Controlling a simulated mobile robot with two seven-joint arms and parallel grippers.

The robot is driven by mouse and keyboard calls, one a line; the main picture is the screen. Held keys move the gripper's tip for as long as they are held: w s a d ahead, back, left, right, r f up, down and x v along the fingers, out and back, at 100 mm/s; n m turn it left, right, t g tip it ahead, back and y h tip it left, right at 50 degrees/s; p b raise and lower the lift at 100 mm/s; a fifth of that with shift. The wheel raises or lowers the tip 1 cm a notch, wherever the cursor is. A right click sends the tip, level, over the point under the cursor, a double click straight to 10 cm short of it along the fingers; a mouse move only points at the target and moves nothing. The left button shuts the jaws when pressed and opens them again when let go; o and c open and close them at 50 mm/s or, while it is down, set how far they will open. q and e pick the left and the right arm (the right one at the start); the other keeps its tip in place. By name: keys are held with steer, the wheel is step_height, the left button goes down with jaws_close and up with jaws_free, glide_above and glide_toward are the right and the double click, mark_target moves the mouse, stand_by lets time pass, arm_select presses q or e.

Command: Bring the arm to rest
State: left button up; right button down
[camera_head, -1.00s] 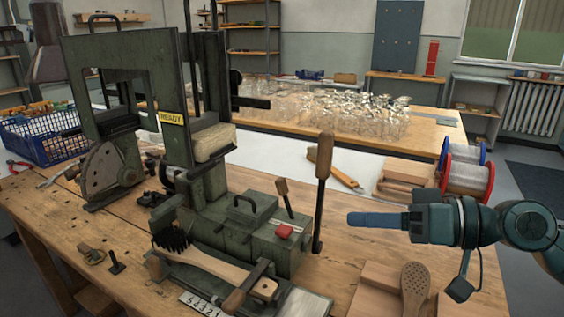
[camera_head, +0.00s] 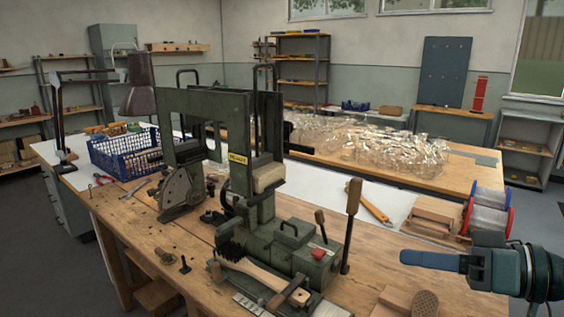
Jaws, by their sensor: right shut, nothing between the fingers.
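My right gripper (camera_head: 405,258) is at the lower right in the head view. Its blue fingers are shut with nothing between them and point left, apart from the machine. The green tufting machine (camera_head: 262,200) stands on the wooden bench with a yellow "READY" sign (camera_head: 238,158). A wooden brush with dark bristles (camera_head: 230,250) lies at the machine's front, in its holder. A red button (camera_head: 318,254) and an upright wooden-handled lever (camera_head: 353,197) are on the machine's right side. My left gripper is not in view.
A perforated wooden brush body (camera_head: 425,304) and wood blocks (camera_head: 390,304) lie below my right gripper. Red and blue wire spools (camera_head: 489,212) and stacked blocks (camera_head: 436,210) stand behind it. A blue crate (camera_head: 125,152) is at the left. Bare benchtop lies between lever and gripper.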

step_height(320, 180, down, 18)
steer(key=w+m+t+h+p, duration=0.1)
steer(key=w+m+t+h, duration=0.1)
steer(key=m+t+h, duration=0.15)
steer(key=s+f+h, duration=0.1)
steer(key=s+f, duration=0.1)
steer(key=f, duration=0.2)
steer(key=s+a+f+h, duration=0.1)
steer(key=s+f+h, duration=0.1)
steer(key=f, duration=0.2)
steer(key=s+f+h+p, duration=0.1)
steer(key=s+f, duration=0.1)
steer(key=f, duration=0.1)
steer(key=shift+a+f+g, duration=0.25)
steer(key=shift+f, duration=0.15)
steer(key=s+a+f+n+h, duration=0.1)
steer(key=s+a+f+h, duration=0.1)
steer(key=s+f, duration=0.4)
steer(key=shift+s+a+g+h+p, duration=0.3)
steer(key=shift+s+a+h, duration=0.05)
steer(key=shift+s+a, duration=0.3)
